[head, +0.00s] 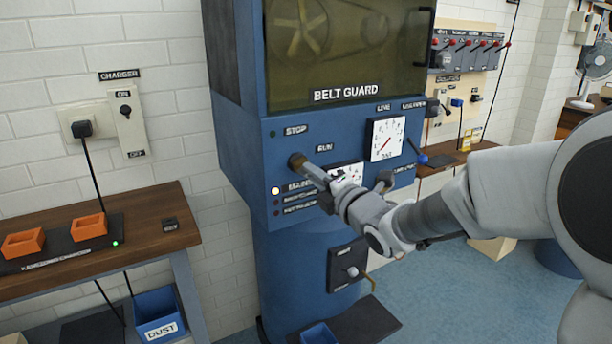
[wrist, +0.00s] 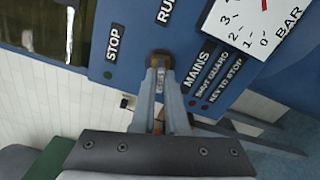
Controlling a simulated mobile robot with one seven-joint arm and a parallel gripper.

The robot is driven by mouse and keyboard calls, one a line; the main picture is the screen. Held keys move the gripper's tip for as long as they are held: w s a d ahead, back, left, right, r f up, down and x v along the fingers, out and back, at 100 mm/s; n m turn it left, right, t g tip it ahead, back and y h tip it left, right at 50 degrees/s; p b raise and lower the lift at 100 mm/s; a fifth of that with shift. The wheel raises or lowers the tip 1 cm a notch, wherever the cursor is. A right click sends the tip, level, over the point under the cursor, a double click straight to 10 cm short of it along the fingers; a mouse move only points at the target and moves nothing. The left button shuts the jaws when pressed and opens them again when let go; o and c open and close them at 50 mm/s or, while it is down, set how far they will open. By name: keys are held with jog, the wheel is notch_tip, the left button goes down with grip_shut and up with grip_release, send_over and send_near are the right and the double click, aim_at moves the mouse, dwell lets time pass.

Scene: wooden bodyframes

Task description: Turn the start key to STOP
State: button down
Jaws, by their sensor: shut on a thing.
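The start key (head: 297,161) is a brownish-metal piece on the blue machine panel (head: 240,150), below the STOP label (head: 296,130) and left of the RUN label (head: 325,148). My gripper (head: 312,174) is shut on it, reaching in from the right. In the wrist view the key (wrist: 160,59) shows at the tips of my gripper (wrist: 160,80), with the STOP label (wrist: 113,43) to the left and the RUN label (wrist: 165,11) above. The fingers hide most of the key, so its exact angle cannot be told.
A lit yellowish lamp (head: 275,190) marks the MAINS row; the lamps below it look dark. Gauges (head: 386,138) sit right of the key. The belt guard window (head: 345,50) is above. A wooden bench (head: 150,235) with orange trays (head: 89,226) stands at left.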

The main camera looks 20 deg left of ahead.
jog(key=shift+f+n+b, duration=0.15)
jog(key=shift+n+b, duration=2.45)
jog(key=shift+b, duration=1.75)
jog(key=shift+n+b, duration=1.1)
jog(key=shift+b, duration=0.55)
jog(key=shift+n+b, duration=0.9)
jog(key=shift+b, duration=0.3)
jog(key=n, duration=0.5)
jog(key=c, duration=0.8)
grip_release()
jog(key=shift+c, duration=0.2)
